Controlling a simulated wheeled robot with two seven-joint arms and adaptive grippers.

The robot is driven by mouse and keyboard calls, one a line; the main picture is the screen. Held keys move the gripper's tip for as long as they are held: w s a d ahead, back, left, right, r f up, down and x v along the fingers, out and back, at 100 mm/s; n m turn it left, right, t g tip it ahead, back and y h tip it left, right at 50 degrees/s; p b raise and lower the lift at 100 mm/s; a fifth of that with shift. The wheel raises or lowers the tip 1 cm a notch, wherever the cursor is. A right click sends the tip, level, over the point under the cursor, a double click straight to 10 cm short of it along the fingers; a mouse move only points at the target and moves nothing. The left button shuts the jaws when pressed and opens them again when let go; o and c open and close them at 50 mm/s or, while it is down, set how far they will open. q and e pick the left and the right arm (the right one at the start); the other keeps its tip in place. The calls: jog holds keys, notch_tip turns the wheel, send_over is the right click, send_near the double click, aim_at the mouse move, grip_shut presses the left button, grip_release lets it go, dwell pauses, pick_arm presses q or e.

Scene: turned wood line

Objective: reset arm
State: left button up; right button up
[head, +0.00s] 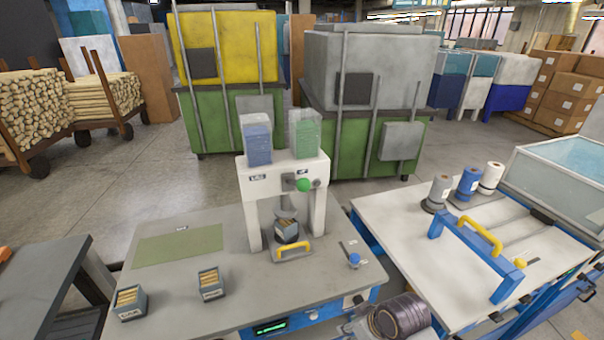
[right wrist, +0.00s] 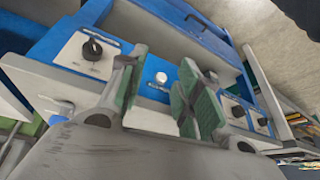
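My right gripper (right wrist: 163,60) shows in the right wrist view with its two green-padded fingers apart and nothing between them. Behind the fingers is a blue panel with a white round button (right wrist: 161,77) and a dark knob (right wrist: 92,49). In the head view a part of my right arm shows at the bottom edge, in front of the gap between the two tables; its gripper cannot be made out there. My left gripper and left arm are not in view.
A white table (head: 400,222) at right has a blue frame (head: 478,256) and spools (head: 468,184). The grey bench's front middle is clear.

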jog(key=shift+s+d+m+h, duration=1.3)
jog(key=shift+s+d+m, duration=0.9)
jog(key=shift+s+d, duration=1.9)
notch_tip(320, 180, down, 34)
jog(key=s+r+g, duration=0.1)
jog(key=s, duration=0.1)
jog(key=s+d+f, duration=0.2)
jog(key=s+f, duration=0.8)
jog(key=s, duration=0.1)
jog(key=s+d+f+g, duration=0.1)
jog(key=s+d+f, duration=0.2)
jog(key=s+f, duration=0.7)
jog(key=shift+s+g, duration=0.3)
jog(key=shift+s, duration=0.2)
